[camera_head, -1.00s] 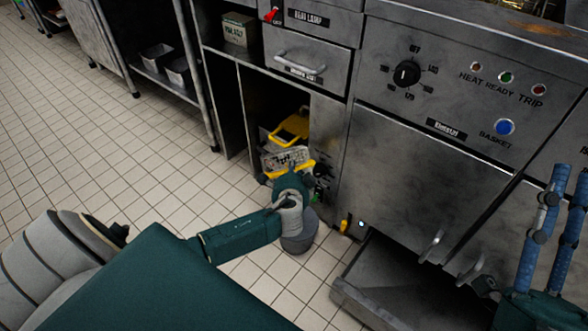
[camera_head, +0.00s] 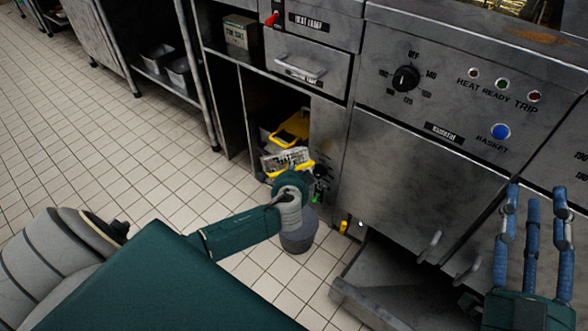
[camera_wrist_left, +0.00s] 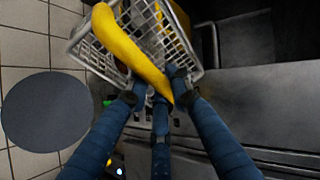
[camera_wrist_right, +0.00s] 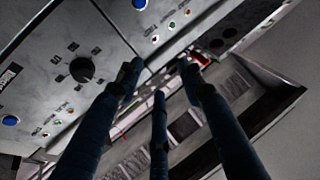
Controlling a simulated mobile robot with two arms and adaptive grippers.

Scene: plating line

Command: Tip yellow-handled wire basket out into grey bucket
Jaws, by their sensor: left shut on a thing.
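The wire basket (camera_head: 287,158) is by the opening of the low cabinet, partly hidden by my left arm. In the left wrist view its pale mesh (camera_wrist_left: 150,30) is tilted, and its thick yellow handle (camera_wrist_left: 125,45) crosses in front. My left gripper (camera_wrist_left: 158,88) is shut on that handle; its fingertips are at the handle's lower end. What the basket holds is unclear. My right gripper (camera_head: 534,202) is open and empty before the steel front.
A cabinet (camera_head: 235,110) opens around the basket. A drawer handle (camera_head: 298,68) is above it. A low steel tray or drawer (camera_head: 345,290) sticks out at lower right. A control panel with a black knob (camera_head: 405,78) is at right. Tiled floor (camera_head: 150,170) is clear at left.

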